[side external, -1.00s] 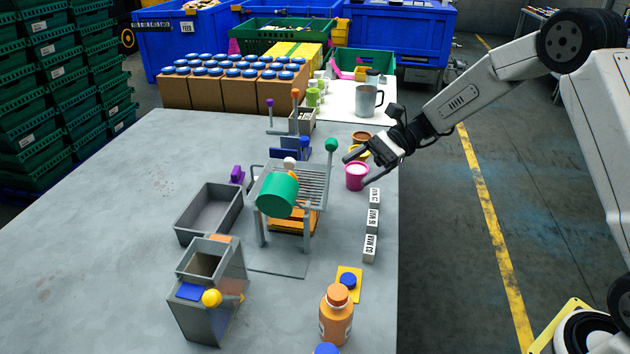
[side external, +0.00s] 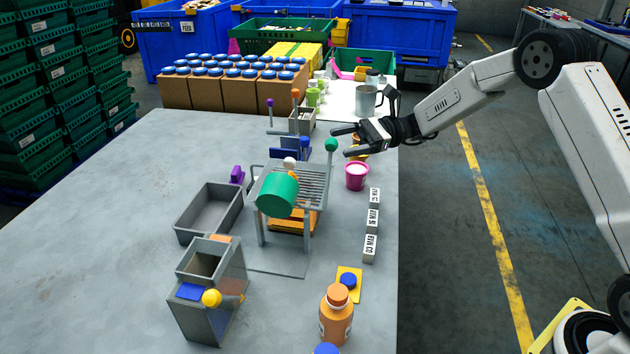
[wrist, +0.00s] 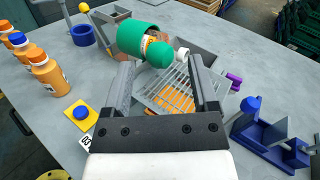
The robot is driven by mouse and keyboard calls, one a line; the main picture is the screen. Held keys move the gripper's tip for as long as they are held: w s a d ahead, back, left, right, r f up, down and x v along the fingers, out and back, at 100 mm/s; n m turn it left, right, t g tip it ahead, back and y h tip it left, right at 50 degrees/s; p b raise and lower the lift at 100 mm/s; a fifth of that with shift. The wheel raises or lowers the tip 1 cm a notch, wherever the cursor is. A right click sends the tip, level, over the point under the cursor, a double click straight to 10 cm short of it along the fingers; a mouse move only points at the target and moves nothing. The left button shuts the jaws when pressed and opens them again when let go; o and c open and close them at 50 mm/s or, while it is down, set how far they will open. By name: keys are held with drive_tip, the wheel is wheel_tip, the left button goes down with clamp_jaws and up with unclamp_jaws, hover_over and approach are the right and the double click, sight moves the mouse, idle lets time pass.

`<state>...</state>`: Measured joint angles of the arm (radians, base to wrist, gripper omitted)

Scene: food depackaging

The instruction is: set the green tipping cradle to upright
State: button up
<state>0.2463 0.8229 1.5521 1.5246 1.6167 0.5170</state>
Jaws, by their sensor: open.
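The green tipping cradle (side external: 277,195) is a green cup tilted onto its side above the slatted metal rack. Its green ball knob (side external: 331,145) stands up at the rack's far right corner. In the wrist view the green cup (wrist: 138,38) lies tilted beyond the fingers, and the green knob (wrist: 160,54) shows between them. My gripper (side external: 341,142) is open and empty, with its fingertips close to the green knob. Whether a finger touches the knob, I cannot tell. The fingers (wrist: 161,68) also show wide apart in the wrist view.
The slatted rack (side external: 312,186) stands over an orange tray. A pink cup (side external: 356,177) stands below my gripper, with date blocks (side external: 372,221) in front of it. A blue fixture (side external: 290,154) is behind the rack. A grey bin (side external: 208,212) is at left. The table's left side is clear.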

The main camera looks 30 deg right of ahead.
drive_tip(key=shift+w+a, duration=0.25)
drive_tip(key=shift+a, duration=1.05)
drive_tip(key=shift+w+a, duration=0.2)
drive_tip(key=shift+a, duration=1.05)
clamp_jaws()
